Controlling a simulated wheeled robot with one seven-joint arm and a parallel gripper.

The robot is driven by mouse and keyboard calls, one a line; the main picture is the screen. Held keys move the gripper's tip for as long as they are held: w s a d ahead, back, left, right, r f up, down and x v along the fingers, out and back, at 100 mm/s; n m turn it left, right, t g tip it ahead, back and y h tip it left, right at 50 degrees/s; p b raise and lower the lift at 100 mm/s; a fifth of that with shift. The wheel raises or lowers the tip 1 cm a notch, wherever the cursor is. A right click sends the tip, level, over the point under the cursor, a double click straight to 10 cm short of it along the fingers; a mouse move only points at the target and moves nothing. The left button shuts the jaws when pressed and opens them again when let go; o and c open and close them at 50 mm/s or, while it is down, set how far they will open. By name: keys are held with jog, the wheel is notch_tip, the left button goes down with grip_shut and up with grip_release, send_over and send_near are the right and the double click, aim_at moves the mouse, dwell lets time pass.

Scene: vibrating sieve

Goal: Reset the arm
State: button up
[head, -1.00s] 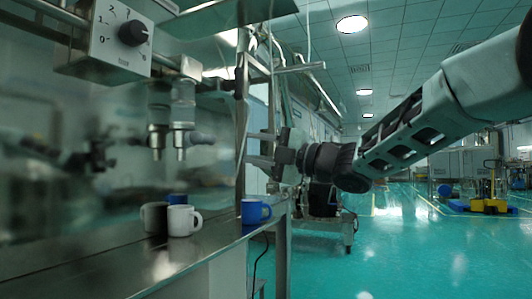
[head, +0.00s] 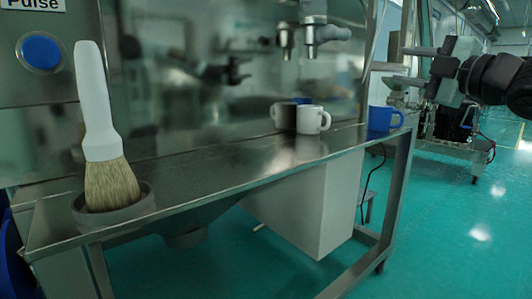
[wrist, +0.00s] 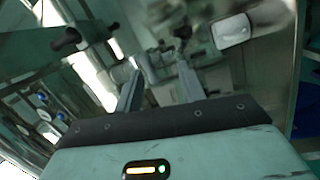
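My gripper (head: 393,66) is at the upper right of the head view, raised beside the bench end and pointing left. In the wrist view my gripper (wrist: 160,84) shows two fingers with a gap between them and nothing held. Part of my arm runs off the right edge of the head view. A blue mug (head: 381,119) stands on the bench end below my gripper, apart from it. A white mug (head: 313,120) stands left of the blue one.
The steel bench (head: 235,165) has bare surface in its middle. A white-handled brush (head: 104,150) stands upright in a grey holder (head: 113,213) at the near left. A blue button (head: 41,52) is on the panel above. Open teal floor (head: 460,220) lies to the right.

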jog(key=s+d+f+m+g+h, duration=0.1)
jog(key=d+f+m+g+h, duration=0.2)
jog(key=f+m, duration=0.65)
jog(key=s+d+f+m+g+h, duration=0.1)
jog(key=f+m+g+h, duration=0.35)
jog(key=f, duration=0.95)
jog(key=s+a+f+m+g+h, duration=0.1)
jog(key=s+a+f+m+g, duration=0.2)
jog(key=s+f, duration=0.45)
jog(key=s+a+f+m+g, duration=0.1)
jog(key=s+f+m+g, duration=0.4)
jog(key=s, duration=0.4)
jog(key=s+a+r+n+g, duration=0.1)
jog(key=s+a+n, duration=0.45)
jog(key=a, duration=0.35)
jog(key=s+a+r+n+g, duration=0.1)
jog(key=s+a+n, duration=0.3)
jog(key=s+a, duration=0.4)
notch_tip(320, 180, up, 21)
jog(key=w+p, duration=0.1)
jog(key=p, duration=2)
jog(key=shift+w+a+p, duration=0.25)
jog(key=shift+a+p, duration=0.05)
